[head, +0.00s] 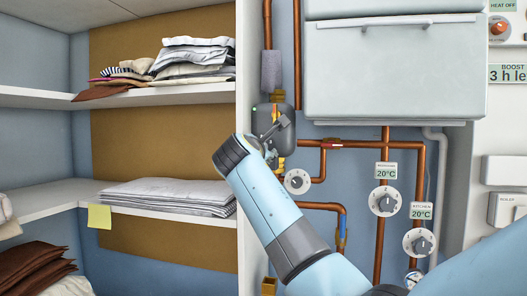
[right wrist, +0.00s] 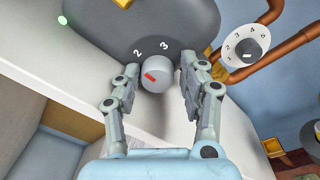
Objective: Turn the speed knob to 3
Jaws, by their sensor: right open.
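The speed knob (right wrist: 158,74) is a round grey knob with a red mark on the left part of its face. It sits on a dark grey housing (right wrist: 185,18) with the digits 2 and 3 printed above it. The mark does not point at the 3; its exact setting is hard to read. My right gripper (right wrist: 160,88) is open, with one finger on each side of the knob; whether they touch it is unclear. In the head view my right gripper (head: 277,130) is in front of the dark housing (head: 262,112) and hides the knob. My left gripper is not in view.
A white numbered dial (right wrist: 246,46) on copper pipes is close to the right finger; it also shows in the head view (head: 297,181). Two more dials (head: 384,201) (head: 419,242) are at the right. Shelves with folded linen (head: 170,192) are at the left.

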